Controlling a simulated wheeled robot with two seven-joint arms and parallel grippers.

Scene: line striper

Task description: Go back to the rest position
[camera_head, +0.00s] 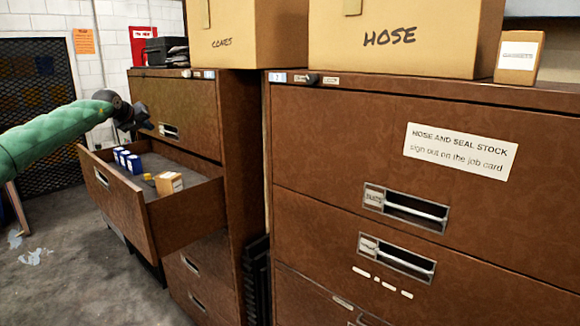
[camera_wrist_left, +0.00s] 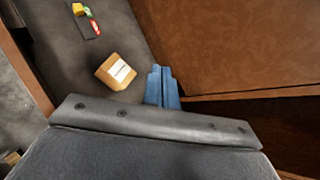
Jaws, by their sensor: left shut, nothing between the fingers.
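My left arm, in a green sleeve, comes in from the left in the head view. Its dark gripper (camera_head: 136,117) is above the open drawer (camera_head: 124,209) of the left brown cabinet, near the closed drawer front above it. In the left wrist view its blue fingers (camera_wrist_left: 162,88) are together with nothing between them. A small tan box (camera_head: 168,183) with a white label lies in the drawer, apart from the fingers; it also shows in the left wrist view (camera_wrist_left: 117,72). My right gripper is in neither view.
Several small blue boxes (camera_head: 127,160) and a small yellow item (camera_head: 148,177) are also in the drawer. A second brown cabinet (camera_head: 330,150) stands at the right, its drawers closed. Cardboard boxes (camera_head: 420,40) sit on top. Grey floor (camera_head: 70,275) is open at lower left, with some pale scraps.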

